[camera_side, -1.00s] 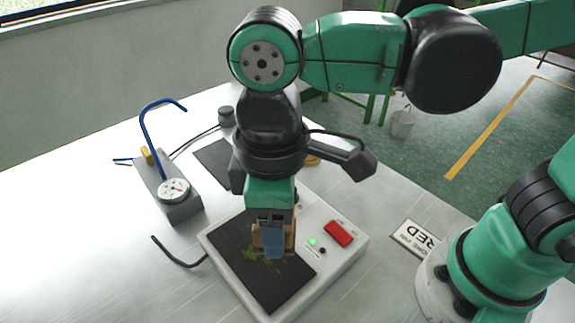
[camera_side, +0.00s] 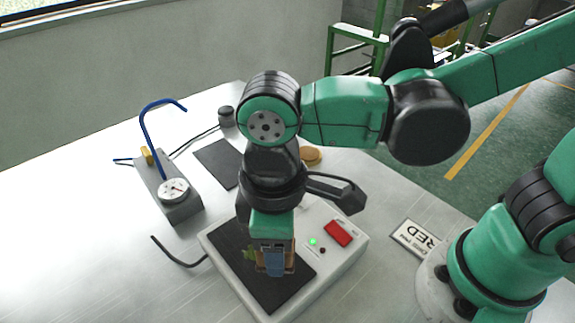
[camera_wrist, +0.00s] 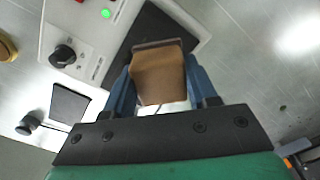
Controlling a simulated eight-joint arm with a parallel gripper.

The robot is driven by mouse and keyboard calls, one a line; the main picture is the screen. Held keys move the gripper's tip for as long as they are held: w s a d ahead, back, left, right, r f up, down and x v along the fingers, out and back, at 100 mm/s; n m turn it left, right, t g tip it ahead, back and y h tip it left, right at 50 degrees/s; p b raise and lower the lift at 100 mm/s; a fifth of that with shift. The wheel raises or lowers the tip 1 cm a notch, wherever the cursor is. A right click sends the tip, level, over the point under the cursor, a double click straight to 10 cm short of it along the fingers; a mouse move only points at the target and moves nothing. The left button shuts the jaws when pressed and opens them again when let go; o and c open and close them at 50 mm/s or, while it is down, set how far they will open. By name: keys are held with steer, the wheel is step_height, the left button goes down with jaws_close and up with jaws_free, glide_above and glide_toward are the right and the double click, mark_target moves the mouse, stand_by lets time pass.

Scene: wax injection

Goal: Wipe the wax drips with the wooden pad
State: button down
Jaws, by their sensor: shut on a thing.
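My gripper (camera_side: 275,263) is shut on the wooden pad (camera_wrist: 160,78), a tan block held between its two blue fingers. In the side view the pad is mostly hidden behind the fingers, low over the dark plate (camera_side: 232,236) of the white machine. I cannot tell for sure whether the pad touches the plate. Green wax drips (camera_side: 249,254) show on the plate just left of the fingers. Any drips under the pad are hidden, and none can be made out in the wrist view.
The white machine (camera_side: 345,258) has a red switch (camera_side: 338,233) and a lit green lamp (camera_side: 312,241). A gauge block with a blue hook (camera_side: 178,203) stands to the left. A dark mat (camera_side: 214,160) lies behind.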

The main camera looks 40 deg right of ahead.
mark_target(241, 233)
steer(key=shift+f, duration=1.95)
steer(key=shift+w+f, duration=0.1)
steer(key=shift+f, duration=0.5)
steer(key=shift+w+r, duration=0.35)
steer(key=shift+r, duration=0.15)
steer(key=shift+w+r, duration=0.1)
steer(key=shift+w, duration=0.25)
steer(key=shift+w+f, duration=0.25)
steer(key=shift+w, duration=0.35)
steer(key=shift+w+f, duration=0.25)
steer(key=shift+w, duration=0.35)
steer(key=shift+w+r, duration=0.1)
steer(key=shift+w, duration=2.15)
steer(key=shift+s, duration=3.4)
steer(key=shift+s+r, duration=0.1)
steer(key=shift+s, duration=0.8)
steer(key=shift+r, duration=3.75)
